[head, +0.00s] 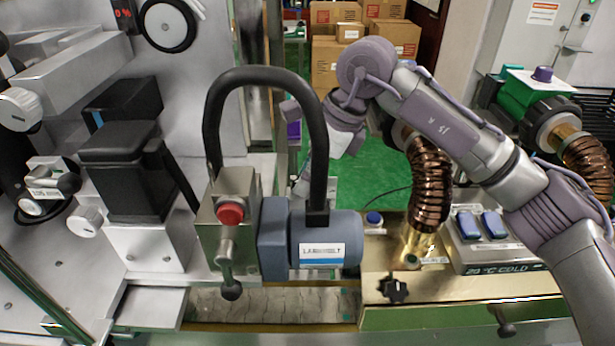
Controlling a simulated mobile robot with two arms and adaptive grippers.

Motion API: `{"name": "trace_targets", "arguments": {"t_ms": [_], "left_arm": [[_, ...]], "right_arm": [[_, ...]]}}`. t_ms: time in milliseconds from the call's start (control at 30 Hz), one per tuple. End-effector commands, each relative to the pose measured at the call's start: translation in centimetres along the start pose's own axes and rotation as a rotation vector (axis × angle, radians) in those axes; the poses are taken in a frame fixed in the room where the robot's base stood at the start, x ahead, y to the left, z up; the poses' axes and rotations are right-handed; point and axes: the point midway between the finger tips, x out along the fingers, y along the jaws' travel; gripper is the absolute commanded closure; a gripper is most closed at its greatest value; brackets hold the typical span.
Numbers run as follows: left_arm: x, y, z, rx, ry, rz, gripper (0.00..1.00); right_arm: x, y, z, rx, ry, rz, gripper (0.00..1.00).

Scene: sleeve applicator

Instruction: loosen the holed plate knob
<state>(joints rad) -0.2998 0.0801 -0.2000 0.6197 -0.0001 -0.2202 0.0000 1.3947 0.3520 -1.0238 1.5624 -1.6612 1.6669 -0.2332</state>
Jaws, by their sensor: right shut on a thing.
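My right arm comes in from the right and bends down at a purple wrist joint near the middle. My right gripper (304,184) is behind the thick black hose and the blue-grey motor, mostly hidden. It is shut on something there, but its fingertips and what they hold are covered. I cannot make out the holed plate knob for certain. A black star-shaped knob (393,290) stands in plain view on the brass-coloured machine top, apart from the gripper. My left gripper is not in view.
The blue-grey motor (325,240) and the arched black hose (265,76) stand in front of my right gripper. A metal block with a red button (230,213) adjoins the motor. Ribbed copper hoses (429,185) rise at the right. Cardboard boxes (335,60) stand behind on green floor.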

Motion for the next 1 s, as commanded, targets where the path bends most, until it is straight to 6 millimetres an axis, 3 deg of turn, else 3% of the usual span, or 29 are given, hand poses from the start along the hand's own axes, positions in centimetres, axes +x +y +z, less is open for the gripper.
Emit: {"name": "trace_targets", "arguments": {"t_ms": [500, 1000], "left_arm": [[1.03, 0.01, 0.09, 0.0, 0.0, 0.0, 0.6], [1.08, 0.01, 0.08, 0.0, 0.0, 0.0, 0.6]], "right_arm": [[-0.06, -0.35, 0.06, -0.297, 0.0, 0.122, 0.97], [-0.1, -0.42, 0.09, -0.361, -0.001, 0.147, 0.97]]}}
